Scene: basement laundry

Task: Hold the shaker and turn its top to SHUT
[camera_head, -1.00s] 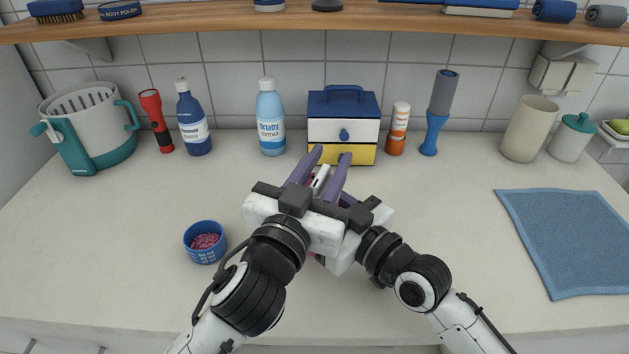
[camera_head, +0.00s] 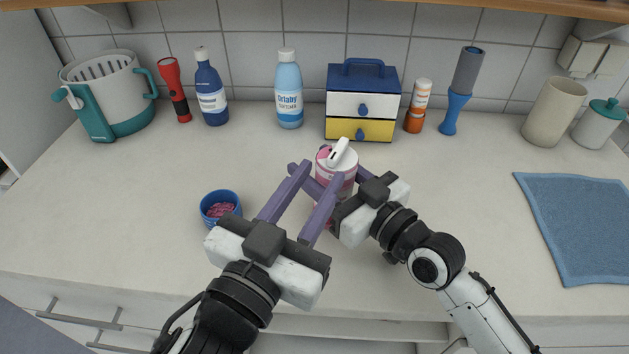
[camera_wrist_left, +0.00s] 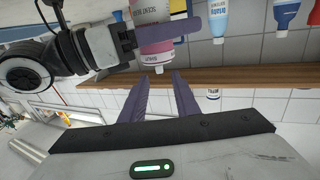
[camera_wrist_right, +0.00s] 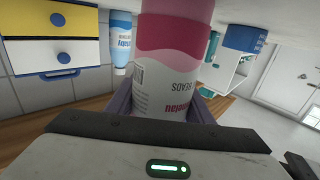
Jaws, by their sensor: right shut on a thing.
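The shaker (camera_head: 349,165) is a pink and white tub labelled as scent beads, with a white top (camera_head: 339,152) that carries a raised ridge slanting up to the right. My right gripper (camera_wrist_right: 162,105) is shut around its body and holds it upright over the counter. My left gripper (camera_head: 318,172) is open and empty, with its fingers pointing at the shaker from the lower left. In the left wrist view the white top (camera_wrist_left: 157,69) is just beyond and between its fingertips, apparently untouched.
A blue cup (camera_head: 220,204) of pink beads stands left of my left gripper. A blue cloth (camera_head: 580,225) lies right.

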